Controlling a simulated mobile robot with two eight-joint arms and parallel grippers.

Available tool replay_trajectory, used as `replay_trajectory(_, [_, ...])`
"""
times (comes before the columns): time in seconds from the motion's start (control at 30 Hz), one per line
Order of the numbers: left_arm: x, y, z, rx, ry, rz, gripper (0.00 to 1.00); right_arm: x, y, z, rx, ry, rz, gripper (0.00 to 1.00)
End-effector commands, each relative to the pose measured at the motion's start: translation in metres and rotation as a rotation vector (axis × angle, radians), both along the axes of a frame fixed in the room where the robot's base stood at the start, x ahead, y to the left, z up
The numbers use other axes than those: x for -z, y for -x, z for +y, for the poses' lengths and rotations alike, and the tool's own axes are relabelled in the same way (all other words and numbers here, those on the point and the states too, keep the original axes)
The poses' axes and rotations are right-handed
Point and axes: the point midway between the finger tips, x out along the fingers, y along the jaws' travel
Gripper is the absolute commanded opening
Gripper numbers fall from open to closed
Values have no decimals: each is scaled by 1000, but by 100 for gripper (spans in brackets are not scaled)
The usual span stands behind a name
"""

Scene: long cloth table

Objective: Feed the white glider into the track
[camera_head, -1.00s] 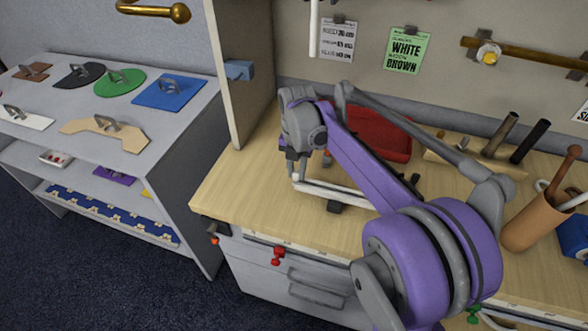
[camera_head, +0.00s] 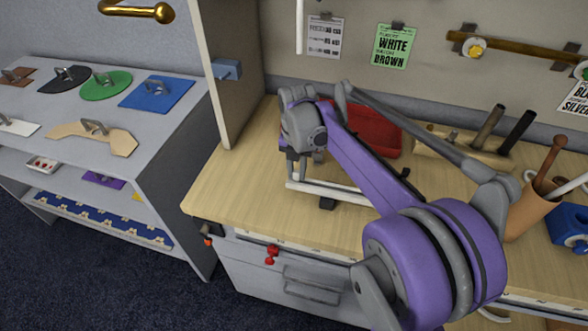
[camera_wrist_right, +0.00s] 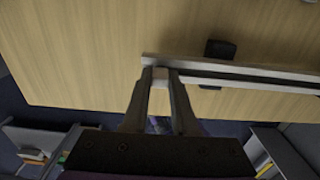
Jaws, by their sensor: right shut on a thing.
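My right gripper (camera_head: 298,172) is low over the left end of the pale track (camera_head: 335,191) on the wooden workbench. In the right wrist view the fingers (camera_wrist_right: 161,76) are shut on a small white block, the white glider (camera_wrist_right: 161,82). The glider is at the left end of the track (camera_wrist_right: 250,72), by the opening between its two rails. I cannot tell whether it is inside the channel. The glider cannot be made out in the head view. My left gripper is in neither view.
Black brackets (camera_wrist_right: 219,49) support the track. A red tray (camera_head: 376,130) lies behind my right arm. An orange-brown tool cup (camera_head: 532,210) stands at the right. Bare bench (camera_head: 240,185) lies left of the track. A grey shelf unit (camera_head: 160,190) stands beyond the bench's left edge.

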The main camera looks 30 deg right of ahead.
Motion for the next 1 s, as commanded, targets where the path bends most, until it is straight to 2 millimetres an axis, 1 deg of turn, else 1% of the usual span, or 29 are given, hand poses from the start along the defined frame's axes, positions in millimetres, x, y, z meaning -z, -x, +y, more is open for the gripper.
replay_trajectory(1.0, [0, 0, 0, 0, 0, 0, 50, 0, 20, -17, 2, 0, 0, 0])
